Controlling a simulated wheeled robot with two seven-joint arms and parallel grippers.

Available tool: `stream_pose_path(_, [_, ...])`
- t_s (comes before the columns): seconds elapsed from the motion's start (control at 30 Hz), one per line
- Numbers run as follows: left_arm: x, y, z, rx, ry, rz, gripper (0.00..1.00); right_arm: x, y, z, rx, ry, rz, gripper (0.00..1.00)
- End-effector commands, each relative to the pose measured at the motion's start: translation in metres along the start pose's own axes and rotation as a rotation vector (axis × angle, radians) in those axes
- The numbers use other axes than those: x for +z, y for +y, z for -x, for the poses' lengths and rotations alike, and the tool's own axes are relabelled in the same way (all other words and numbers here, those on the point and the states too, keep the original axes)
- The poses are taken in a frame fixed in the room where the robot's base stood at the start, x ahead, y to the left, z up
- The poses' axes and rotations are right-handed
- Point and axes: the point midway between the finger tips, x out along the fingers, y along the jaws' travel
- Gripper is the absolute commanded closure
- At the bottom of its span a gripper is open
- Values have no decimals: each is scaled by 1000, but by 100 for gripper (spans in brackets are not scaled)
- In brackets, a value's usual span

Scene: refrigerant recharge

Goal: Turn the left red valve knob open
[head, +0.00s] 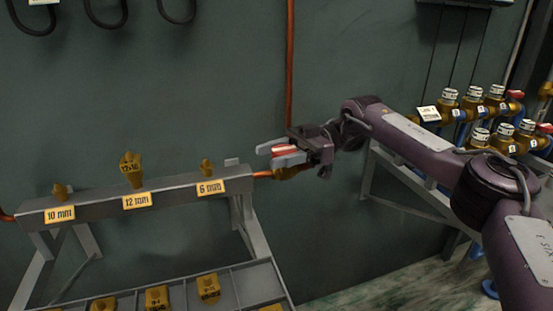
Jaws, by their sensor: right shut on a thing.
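A red valve knob (284,150) sits between the fingers of my right gripper (272,155), at the middle of the head view. The gripper is shut on it, and the fingers hide part of the knob. A brass valve body (287,173) shows just below the gripper, joined to a short copper pipe (262,174) on its left. My right arm reaches in from the right. How far the knob is turned cannot be told. My left gripper is not in view.
A grey rack (100,203) with brass fittings and yellow size labels stands at left, above a divided tray (240,285). A vertical copper pipe (290,60) runs up the green wall. Several brass valves (474,100) with blue parts and red handles stand at right, behind my arm.

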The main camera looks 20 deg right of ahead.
Motion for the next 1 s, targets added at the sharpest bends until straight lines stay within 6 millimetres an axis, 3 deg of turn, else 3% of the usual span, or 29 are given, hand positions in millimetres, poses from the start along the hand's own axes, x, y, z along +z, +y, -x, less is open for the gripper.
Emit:
stream_pose_path(0.6, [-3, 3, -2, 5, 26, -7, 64, 0, 0, -1, -23, 1, 0, 76])
stream_pose_path(0.63, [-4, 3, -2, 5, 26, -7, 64, 0, 0, -1, -23, 1, 0, 51])
stream_pose_path(0.77, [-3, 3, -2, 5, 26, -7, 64, 0, 0, -1, -22, 1, 0, 34])
stream_pose_path(1.0, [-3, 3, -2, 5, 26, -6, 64, 0, 0, -1, -21, 1, 0, 32])
